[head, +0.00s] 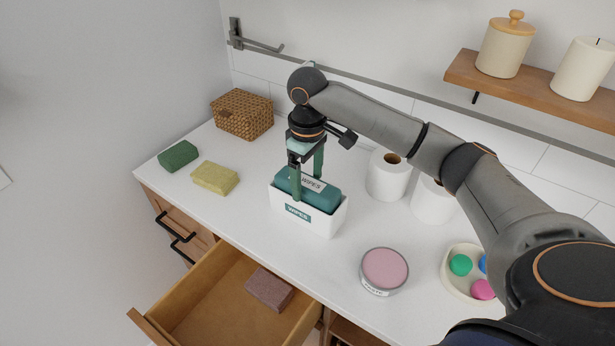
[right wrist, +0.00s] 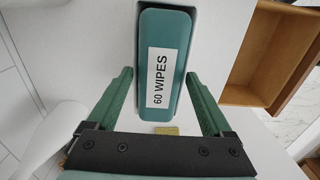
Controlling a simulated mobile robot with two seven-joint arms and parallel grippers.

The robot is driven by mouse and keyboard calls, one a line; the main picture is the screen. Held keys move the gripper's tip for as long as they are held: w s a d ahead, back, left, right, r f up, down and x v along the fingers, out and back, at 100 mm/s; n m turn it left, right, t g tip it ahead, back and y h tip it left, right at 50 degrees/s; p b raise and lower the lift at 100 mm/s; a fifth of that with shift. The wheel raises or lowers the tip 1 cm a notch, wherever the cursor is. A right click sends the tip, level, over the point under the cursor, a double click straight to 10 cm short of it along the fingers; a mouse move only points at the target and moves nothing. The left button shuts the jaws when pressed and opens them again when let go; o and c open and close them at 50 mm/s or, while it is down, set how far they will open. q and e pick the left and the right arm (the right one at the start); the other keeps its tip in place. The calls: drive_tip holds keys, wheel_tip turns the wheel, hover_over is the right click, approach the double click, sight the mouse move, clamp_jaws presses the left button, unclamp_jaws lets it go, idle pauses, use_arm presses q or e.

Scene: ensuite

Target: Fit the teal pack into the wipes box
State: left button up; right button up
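The teal pack (head: 321,192), with a white "WIPES" label, sits in the mouth of the white wipes box (head: 321,222) on the counter. Its upper part stands above the rim; its lower part is hidden inside. The pack also shows in the right wrist view (right wrist: 165,83), with a thin white box edge beside it. My right gripper (head: 308,187) points down from above, one green finger on each side of the pack. In the right wrist view its fingers (right wrist: 160,74) are wide apart, and I see no clear grip on the pack. My left gripper is out of view.
A green block (head: 178,156), yellow sponge (head: 215,178) and wicker basket (head: 242,114) stand left. White rolls (head: 388,178) stand right behind the box. A pink-topped tin (head: 384,270) and bowl of balls (head: 452,284) are front right. An open drawer (head: 205,300) holds a brown block (head: 270,288).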

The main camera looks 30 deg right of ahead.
drive_tip(key=shift+o, duration=0.8)
wheel_tip(320, 180, up, 12)
drive_tip(key=shift+r, duration=0.2)
idle(0.4)
